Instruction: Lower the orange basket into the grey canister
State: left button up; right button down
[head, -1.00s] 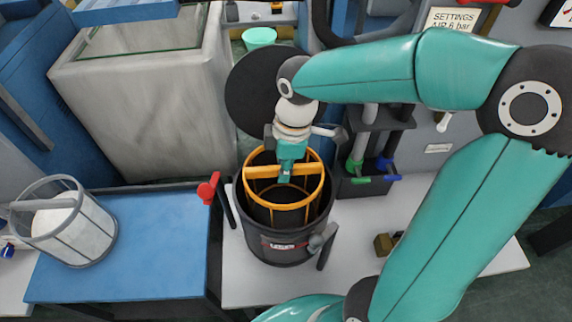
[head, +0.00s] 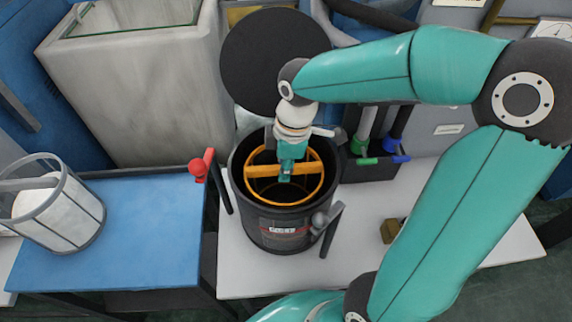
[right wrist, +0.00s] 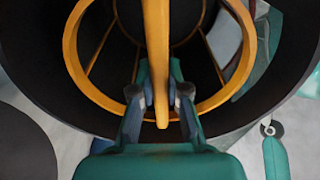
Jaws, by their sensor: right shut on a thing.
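The orange basket (head: 258,171) is a round frame with a crossbar. In the head view it is inside the dark grey canister (head: 285,238), its top ring just below the canister's rim. In the right wrist view the fingers (right wrist: 160,95) hold the orange bar (right wrist: 156,45), and the canister's dark wall (right wrist: 290,45) surrounds the ring. The basket's lower part is hidden in the canister. My left gripper is not in view.
A round black disc (head: 275,62) stands upright behind the canister. A dark rack (head: 375,168) stands right of the canister.

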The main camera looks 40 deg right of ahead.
jog(key=shift+c, duration=2.4)
grip_release()
jog(key=shift+r+p, duration=3.8)
jog(key=shift+r, duration=0.75)
